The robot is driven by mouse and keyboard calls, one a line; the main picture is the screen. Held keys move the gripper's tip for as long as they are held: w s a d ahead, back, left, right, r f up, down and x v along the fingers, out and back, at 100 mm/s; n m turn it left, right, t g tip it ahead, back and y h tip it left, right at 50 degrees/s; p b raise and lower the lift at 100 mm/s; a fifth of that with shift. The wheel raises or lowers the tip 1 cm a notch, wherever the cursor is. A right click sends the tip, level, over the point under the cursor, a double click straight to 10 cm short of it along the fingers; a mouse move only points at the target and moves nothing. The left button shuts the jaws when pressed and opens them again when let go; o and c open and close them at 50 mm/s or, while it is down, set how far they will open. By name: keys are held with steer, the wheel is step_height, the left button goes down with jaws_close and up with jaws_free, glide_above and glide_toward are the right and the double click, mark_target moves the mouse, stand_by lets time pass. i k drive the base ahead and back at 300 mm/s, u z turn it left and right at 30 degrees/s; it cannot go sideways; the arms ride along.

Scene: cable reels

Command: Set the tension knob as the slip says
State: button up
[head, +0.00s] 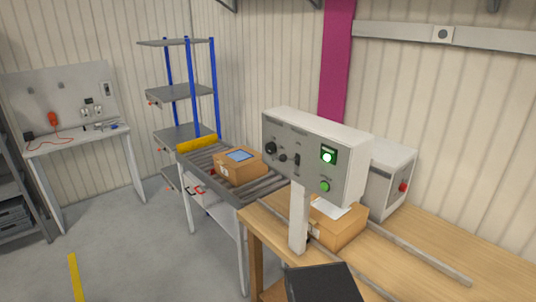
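A grey control box (345,148) stands on a pale post at the wooden bench. Its front has a large black knob (271,148) at the left and a smaller dark knob (283,158) beside it. A dark switch (297,160), a lit green lamp (328,157) and a green button (325,187) are further right. I cannot tell which knob sets the tension, or where either points. A white paper (331,208) lies on a cardboard box behind the post; it may be the slip, but no writing is legible. My gripper is not in view.
The cardboard box (340,232) sits on the wooden bench (435,256). Another carton (228,170) with a blue item on top rests on a roller conveyor (204,165). A blue-post shelf (188,92) and a tool bench (80,142) stand behind.

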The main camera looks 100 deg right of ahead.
mark_target(270, 147)
steer(key=z, duration=1.85)
steer(key=k, duration=0.7)
steer(key=u, duration=0.85)
steer(key=i, duration=1.05)
steer(key=u, duration=0.05)
